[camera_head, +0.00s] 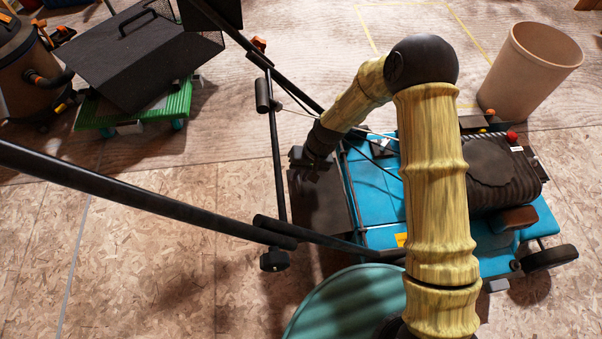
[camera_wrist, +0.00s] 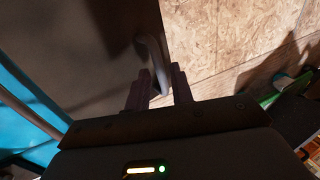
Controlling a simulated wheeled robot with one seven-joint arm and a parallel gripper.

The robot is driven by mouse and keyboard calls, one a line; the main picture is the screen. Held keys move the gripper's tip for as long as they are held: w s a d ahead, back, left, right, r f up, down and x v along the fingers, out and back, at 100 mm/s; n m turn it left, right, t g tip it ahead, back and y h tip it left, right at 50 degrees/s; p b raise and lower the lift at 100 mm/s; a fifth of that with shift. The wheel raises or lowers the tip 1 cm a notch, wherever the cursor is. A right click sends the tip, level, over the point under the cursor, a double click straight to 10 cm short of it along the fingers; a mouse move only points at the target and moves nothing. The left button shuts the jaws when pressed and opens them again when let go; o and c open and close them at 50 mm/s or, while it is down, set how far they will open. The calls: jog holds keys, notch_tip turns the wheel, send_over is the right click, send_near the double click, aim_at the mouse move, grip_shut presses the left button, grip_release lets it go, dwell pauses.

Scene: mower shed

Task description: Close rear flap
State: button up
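The blue mower (camera_head: 375,205) stands right of centre in the head view. Its rear flap (camera_head: 322,210) is a dark panel at the mower's left end, partly hidden by my arm. In the wrist view the flap (camera_wrist: 75,45) fills the upper left, and a curved grey handle (camera_wrist: 151,50) stands out near its edge. My gripper (camera_head: 311,163) is over the flap's upper part. In the wrist view my gripper (camera_wrist: 161,78) has its fingers apart, with the handle's lower part between them. Whether both fingers press on it is unclear.
The mower's black handlebar (camera_head: 150,197) crosses the left side and frames the flap area. A teal round thing (camera_head: 350,305) lies low in front. A dark box (camera_head: 140,55) on a green stand, a vacuum (camera_head: 25,65) and a beige bin (camera_head: 530,70) stand further off. The left floor is bare.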

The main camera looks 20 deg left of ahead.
grip_shut()
